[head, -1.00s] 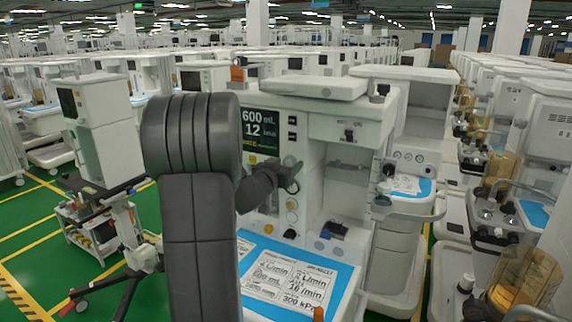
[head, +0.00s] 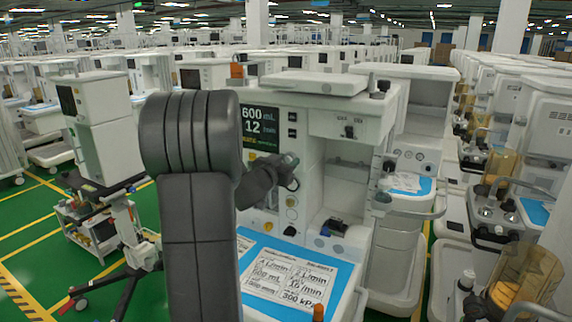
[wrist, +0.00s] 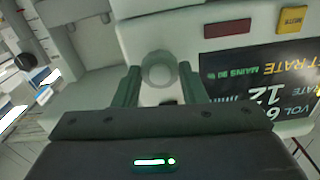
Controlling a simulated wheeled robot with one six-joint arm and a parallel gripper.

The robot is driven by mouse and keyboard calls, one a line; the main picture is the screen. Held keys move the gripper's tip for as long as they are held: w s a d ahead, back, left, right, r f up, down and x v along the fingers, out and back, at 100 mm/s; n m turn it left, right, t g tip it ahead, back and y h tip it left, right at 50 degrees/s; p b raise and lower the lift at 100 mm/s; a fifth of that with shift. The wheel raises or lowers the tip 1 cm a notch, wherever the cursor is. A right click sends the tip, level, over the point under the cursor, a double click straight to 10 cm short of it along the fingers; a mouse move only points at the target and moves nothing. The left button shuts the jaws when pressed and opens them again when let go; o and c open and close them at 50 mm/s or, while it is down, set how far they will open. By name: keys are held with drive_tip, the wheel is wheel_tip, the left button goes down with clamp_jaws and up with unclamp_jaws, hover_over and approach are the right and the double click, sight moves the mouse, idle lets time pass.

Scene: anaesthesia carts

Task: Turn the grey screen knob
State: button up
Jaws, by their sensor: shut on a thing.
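The grey screen knob (wrist: 159,70) is a round, light grey knob on the pale panel beside the dark screen (wrist: 262,85) in the wrist view. My gripper (wrist: 158,76) has one green-grey finger on each side of the knob and is shut on it. In the head view the screen (head: 260,128) shows "600 mL" and "12". My gripper (head: 290,172) there is at the panel just right of and below the screen. The knob cannot be made out behind it in that view.
A blue-edged work surface (head: 244,272) with printed sheets (head: 283,279) lies below the gripper. A dark device (head: 335,227) sits in the recess to the right. A red label (wrist: 228,27) and a yellow mute button (wrist: 292,20) are near the screen. Other carts stand around.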

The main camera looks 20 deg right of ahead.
drive_tip(key=m+b, duration=0.2)
drive_tip(key=m, duration=0.3)
drive_tip(key=shift+f+b, duration=0.15)
drive_tip(key=shift+b, duration=0.2)
drive_tip(key=m+b, duration=0.2)
drive_tip(key=m, duration=0.3)
drive_tip(key=shift+m+b, duration=0.4)
drive_tip(key=m+b, duration=0.3)
drive_tip(key=m, duration=0.2)
drive_tip(key=m+b, duration=0.2)
drive_tip(key=m, duration=0.4)
drive_tip(key=shift+b, duration=0.35)
drive_tip(key=o, duration=1)
